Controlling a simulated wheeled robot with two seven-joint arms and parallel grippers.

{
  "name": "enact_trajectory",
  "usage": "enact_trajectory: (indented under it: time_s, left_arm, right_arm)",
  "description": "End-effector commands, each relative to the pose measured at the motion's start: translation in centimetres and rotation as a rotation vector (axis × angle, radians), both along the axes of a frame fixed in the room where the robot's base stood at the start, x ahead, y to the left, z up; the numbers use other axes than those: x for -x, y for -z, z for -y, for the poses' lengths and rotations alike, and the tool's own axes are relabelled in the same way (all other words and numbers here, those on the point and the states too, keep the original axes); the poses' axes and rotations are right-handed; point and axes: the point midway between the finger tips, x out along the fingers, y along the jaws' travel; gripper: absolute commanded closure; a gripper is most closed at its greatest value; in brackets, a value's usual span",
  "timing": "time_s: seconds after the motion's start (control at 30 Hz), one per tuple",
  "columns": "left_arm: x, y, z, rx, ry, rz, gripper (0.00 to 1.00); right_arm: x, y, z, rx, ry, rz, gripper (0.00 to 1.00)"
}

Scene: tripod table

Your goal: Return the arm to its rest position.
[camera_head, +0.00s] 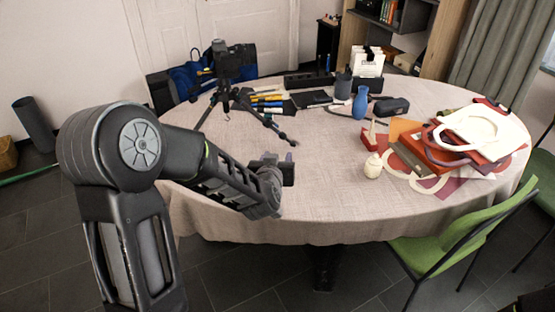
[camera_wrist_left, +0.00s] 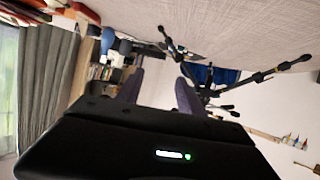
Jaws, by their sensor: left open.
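My left arm comes in from the left in the head view, and its gripper (camera_head: 288,158) is over the front left part of the table (camera_head: 310,205). The gripper is open and empty, with its fingers pointing toward the far side of the table. In the left wrist view the two fingers of the gripper (camera_wrist_left: 160,90) stand apart with nothing between them. The tabletop fills the top of that tilted view. My right gripper is in neither view.
A black tripod (camera_head: 228,95) stands on the table beyond my left gripper. A blue vase (camera_head: 360,102), a small cream object (camera_head: 373,166) and a pile of red and white pieces (camera_head: 480,135) are to the right. Green chairs (camera_head: 440,245) stand at the right. The table's front middle is clear.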

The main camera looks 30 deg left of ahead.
Motion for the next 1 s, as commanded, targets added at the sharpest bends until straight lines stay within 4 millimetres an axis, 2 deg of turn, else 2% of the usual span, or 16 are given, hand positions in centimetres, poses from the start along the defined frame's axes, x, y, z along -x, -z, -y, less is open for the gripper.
enact_trajectory:
  time_s: [0.57, 0.67, 0.77, 0.87, 0.97, 1.0]
  left_arm:
    - [0.0, 0.1, 0.0, 0.009, -0.002, 0.001, 0.55]
    - [0.2, 0.9, 1.0, 0.076, 0.011, -0.016, 0.55]
    - [1.0, 3.5, 3.6, 0.156, 0.065, -0.082, 0.55]
    - [3.0, 8.0, 6.9, 0.232, 0.127, -0.194, 0.55]
    - [6.3, 13.5, 10.7, 0.31, 0.193, -0.346, 0.55]
    - [8.1, 15.8, 12.3, 0.342, 0.217, -0.415, 0.55]
  right_arm:
    - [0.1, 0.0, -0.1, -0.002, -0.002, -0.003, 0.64]
    - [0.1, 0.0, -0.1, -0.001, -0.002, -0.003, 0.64]
    - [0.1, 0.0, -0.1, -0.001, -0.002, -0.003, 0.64]
    - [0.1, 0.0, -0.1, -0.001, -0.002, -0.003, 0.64]
    - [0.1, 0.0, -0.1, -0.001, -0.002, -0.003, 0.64]
    - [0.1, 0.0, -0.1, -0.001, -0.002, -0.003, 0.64]
